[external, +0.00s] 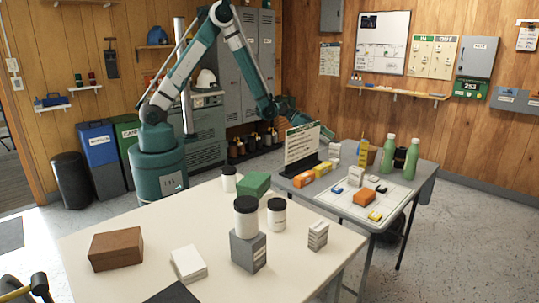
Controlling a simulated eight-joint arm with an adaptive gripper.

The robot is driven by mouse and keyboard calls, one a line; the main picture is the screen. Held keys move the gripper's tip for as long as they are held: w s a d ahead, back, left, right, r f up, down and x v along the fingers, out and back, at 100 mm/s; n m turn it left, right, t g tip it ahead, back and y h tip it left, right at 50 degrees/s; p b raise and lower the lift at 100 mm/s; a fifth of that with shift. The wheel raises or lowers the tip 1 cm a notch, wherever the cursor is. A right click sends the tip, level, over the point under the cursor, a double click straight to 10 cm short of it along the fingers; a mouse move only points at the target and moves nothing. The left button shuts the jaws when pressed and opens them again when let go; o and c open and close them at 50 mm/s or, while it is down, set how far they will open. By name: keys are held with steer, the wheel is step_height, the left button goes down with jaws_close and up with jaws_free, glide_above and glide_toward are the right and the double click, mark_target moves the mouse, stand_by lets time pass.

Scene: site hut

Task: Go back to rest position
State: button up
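My teal and grey arm rises from its round base at the left, bends at the top and slopes down to the right. My gripper (328,132) is at the arm's end, just above and behind the white sign (301,145) on the grey table. It is small and partly hidden by the sign. I cannot see its fingers well enough to tell whether it is open or shut, or whether it holds anything.
The grey table (424,189) holds green bottles (388,153), an orange block (364,198) and several small items. The cream table (110,218) in front holds a brown block (116,249), a green block (253,185) and black-lidded jars. Lockers (225,75) stand behind my arm.

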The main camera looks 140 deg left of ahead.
steer(key=w+d+r+m+g+y, duration=0.1)
steer(key=w+d+r, duration=0.2)
steer(key=r, duration=0.5)
steer(key=w+d+r+g, duration=0.1)
steer(key=w+d+r, duration=0.15)
steer(key=r, duration=0.55)
steer(key=w+d+r+h, duration=0.1)
steer(key=w+d+r, duration=0.15)
steer(key=d, duration=0.65)
steer(key=w+d+r+m+h, duration=0.1)
steer(key=d+r, duration=0.2)
steer(key=d, duration=0.5)
steer(key=w+d+r, duration=0.2)
steer(key=d+r, duration=0.1)
steer(key=d, duration=0.6)
steer(key=s+d+r+m+g+h, duration=0.1)
steer(key=s+d, duration=0.3)
steer(key=d, duration=0.9)
steer(key=s+d+g+h, duration=0.1)
steer(key=s+d, duration=0.3)
steer(key=d, duration=0.9)
steer(key=s+d+f, duration=0.1)
steer(key=s+d, duration=0.6)
steer(key=s, duration=0.1)
steer(key=s+d+f+g+h, duration=0.1)
steer(key=s+d+f, duration=0.1)
steer(key=s+d, duration=0.6)
steer(key=shift+f+m, duration=0.3)
